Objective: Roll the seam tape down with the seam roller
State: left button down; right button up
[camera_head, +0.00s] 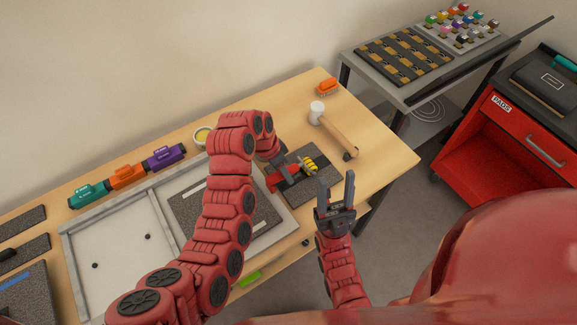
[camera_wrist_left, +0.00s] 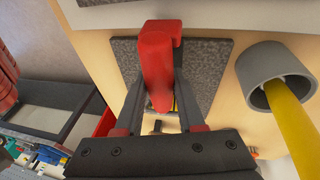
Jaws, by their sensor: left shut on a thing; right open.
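My left gripper (camera_head: 290,173) is shut on a red-handled tool, probably the seam roller (camera_wrist_left: 158,65), above a dark speckled mat (camera_head: 318,186) right of the metal frame. The red part also shows in the head view (camera_head: 273,181); its working end cannot be made out. A yellow-and-black piece (camera_head: 310,164) shows just beyond the fingers; I cannot tell whether it belongs to the tool. A speckled rubber tile (camera_head: 258,214) lies in the frame, partly behind my left arm. A pale strip (camera_head: 194,190) near its edge may be the seam tape. My right gripper (camera_head: 336,188) is open and empty off the table's front edge.
A mallet with pale head (camera_head: 317,110) lies right of the mat, with an orange brush (camera_head: 327,86) behind it. A yellow roll (camera_head: 202,134) and several coloured boxes (camera_head: 127,176) line the back. A red cart (camera_head: 510,130) stands at right.

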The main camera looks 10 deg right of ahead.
aim_at(271, 176)
dwell(0.3)
pick_arm(q)
jog(key=shift+s+a+r+p, duration=0.15)
jog(key=shift+s+a+p, duration=0.1)
jog(key=shift+a+p, duration=0.6)
jog(key=shift+s+a+p, duration=0.25)
jog(key=shift+a+p, duration=0.3)
jog(key=shift+s+a+f, duration=0.1)
jog(key=shift+a+f, duration=0.1)
jog(key=shift+f, duration=0.15)
jog(key=shift+a, duration=0.1)
